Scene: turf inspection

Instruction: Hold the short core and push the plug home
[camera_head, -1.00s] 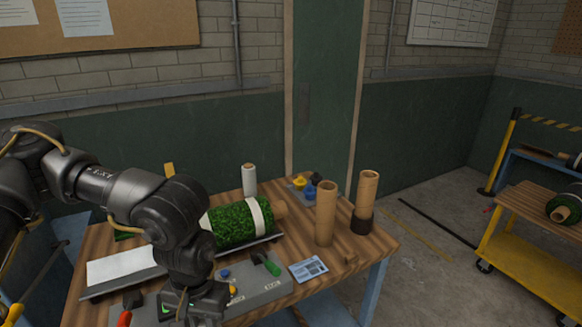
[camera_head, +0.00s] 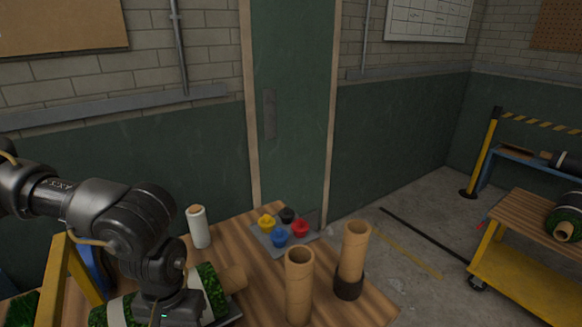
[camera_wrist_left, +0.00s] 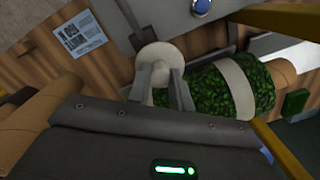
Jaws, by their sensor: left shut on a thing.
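My left gripper (camera_wrist_left: 159,78) is shut on a pale, round-topped piece (camera_wrist_left: 157,54) in the left wrist view. I cannot tell whether it is the short core. In the head view my left arm comes down in front of the green turf roll (camera_head: 206,281), and its fingers are cut off by the lower edge. Yellow (camera_head: 266,222), red (camera_head: 300,228), blue (camera_head: 279,238) and black plug-like pieces sit on a grey mat (camera_head: 262,240). Two tan cores stand upright: one plain (camera_head: 299,285), one in a dark base (camera_head: 354,250). My right gripper is out of view.
A white-wrapped roll (camera_head: 199,228) stands on the bench left of the mat. The turf roll also lies close beside my gripper in the wrist view (camera_wrist_left: 204,92). A printed card (camera_wrist_left: 80,35) lies on the wood. A yellow cart (camera_head: 520,278) stands apart at right.

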